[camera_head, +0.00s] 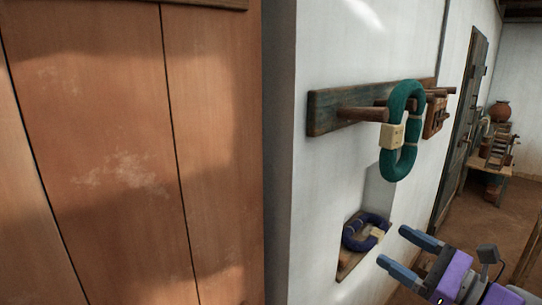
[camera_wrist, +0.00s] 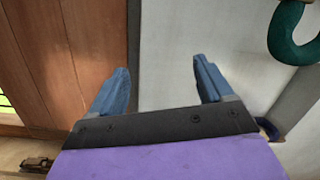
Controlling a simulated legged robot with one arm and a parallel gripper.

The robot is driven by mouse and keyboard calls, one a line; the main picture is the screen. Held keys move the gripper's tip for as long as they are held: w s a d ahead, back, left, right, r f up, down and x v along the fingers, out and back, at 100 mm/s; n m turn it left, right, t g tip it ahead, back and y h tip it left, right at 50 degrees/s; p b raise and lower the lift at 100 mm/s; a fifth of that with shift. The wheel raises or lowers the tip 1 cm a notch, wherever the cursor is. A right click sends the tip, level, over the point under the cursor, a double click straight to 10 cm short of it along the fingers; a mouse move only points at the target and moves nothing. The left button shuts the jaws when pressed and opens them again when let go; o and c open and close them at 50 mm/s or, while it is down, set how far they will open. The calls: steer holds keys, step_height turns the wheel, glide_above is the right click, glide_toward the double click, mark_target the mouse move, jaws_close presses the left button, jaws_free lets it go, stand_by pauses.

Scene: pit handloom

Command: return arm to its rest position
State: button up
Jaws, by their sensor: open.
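My gripper (camera_head: 395,250) is at the lower right of the head view, open and empty, with its two blue-grey fingers apart and pointing left. In the wrist view my gripper (camera_wrist: 160,85) also shows open, with nothing between the fingers and the wooden panel and white wall beyond. A teal yarn hank (camera_head: 407,120) with a cream tag hangs on a wooden peg of the wall rail (camera_head: 345,108), above my gripper. Part of it shows at the upper right of the wrist view (camera_wrist: 289,38).
A purple hank (camera_head: 362,232) with a cream tag rests in a wall niche left of my gripper. A brown wooden panel (camera_head: 120,150) fills the left. At the far right are a dark door (camera_head: 462,125), a table (camera_head: 490,165) with a clay pot (camera_head: 500,111), and open floor.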

steer(key=s+a+f+n+g+b, duration=0.2)
steer(key=s+a+f+n+g, duration=0.4)
steer(key=a, duration=0.5)
steer(key=s+a+f+n+g+b, duration=0.2)
steer(key=s+a+f+n+g, duration=0.1)
steer(key=a+f+n+g, duration=0.5)
steer(key=s+a+f+n+g+h+b, duration=0.2)
steer(key=s+a+f+n+h, duration=0.25)
steer(key=s+f, duration=0.45)
steer(key=s+d+f+n+g+h+b, duration=0.1)
steer(key=s+d+f+n+h, duration=0.3)
steer(key=d, duration=0.5)
steer(key=s+n+h+b, duration=0.1)
steer(key=s+n+h, duration=0.1)
steer(key=h, duration=0.1)
steer(key=shift+s+f, duration=0.3)
steer(key=shift+f, duration=0.05)
